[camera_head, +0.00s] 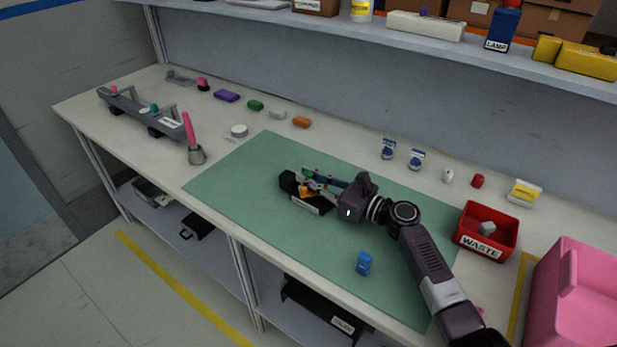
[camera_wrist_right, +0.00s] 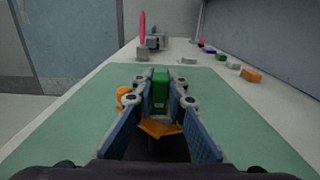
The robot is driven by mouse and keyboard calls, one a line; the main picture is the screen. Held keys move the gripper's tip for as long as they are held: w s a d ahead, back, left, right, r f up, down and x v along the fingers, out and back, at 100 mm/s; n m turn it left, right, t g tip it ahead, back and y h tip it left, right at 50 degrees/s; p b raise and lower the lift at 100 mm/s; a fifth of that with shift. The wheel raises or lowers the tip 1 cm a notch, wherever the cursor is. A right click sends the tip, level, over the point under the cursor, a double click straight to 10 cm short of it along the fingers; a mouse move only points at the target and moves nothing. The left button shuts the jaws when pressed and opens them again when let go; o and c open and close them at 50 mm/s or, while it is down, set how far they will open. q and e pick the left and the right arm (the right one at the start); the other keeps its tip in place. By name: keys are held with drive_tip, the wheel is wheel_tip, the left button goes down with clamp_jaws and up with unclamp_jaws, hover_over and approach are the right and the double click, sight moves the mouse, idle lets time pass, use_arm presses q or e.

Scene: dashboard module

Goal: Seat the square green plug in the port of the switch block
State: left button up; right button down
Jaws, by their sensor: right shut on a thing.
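My right gripper (camera_head: 309,177) is over the left middle of the green mat, its arm coming in from the lower right. It is shut on a green plug (camera_wrist_right: 160,90), which stands upright between the fingertips in the wrist view. Only a bit of green shows in the head view. Right under the gripper sits a dark block (camera_head: 287,180) with an orange part (camera_wrist_right: 158,128) and a pale label, probably the switch block. The fingers hide much of it. I cannot tell whether the plug touches it, and its port is not visible. My left gripper is not in view.
A blue block (camera_head: 363,264) lies on the mat (camera_head: 240,175) near its front. A red waste bin (camera_head: 487,232) and a pink crate (camera_head: 580,300) are at the right. Small coloured parts line the back. A pink stick in a holder (camera_head: 196,154) stands left of the mat.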

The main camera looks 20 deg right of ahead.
drive_tip(key=shift+s+a+f, duration=0.15)
drive_tip(key=shift+a+f, duration=0.05)
drive_tip(key=shift+f, duration=0.15)
drive_tip(key=c, duration=1.9)
unclamp_jaws()
drive_tip(key=shift+o, duration=0.3)
drive_tip(key=shift+s+f, duration=0.1)
drive_tip(key=shift+f, duration=0.05)
drive_tip(key=shift+s+d, duration=0.2)
drive_tip(key=v, duration=0.6)
drive_tip(key=shift+d, duration=0.3)
drive_tip(key=shift+s+d+r, duration=0.2)
drive_tip(key=shift+s+r, duration=0.1)
drive_tip(key=shift+s, duration=0.15)
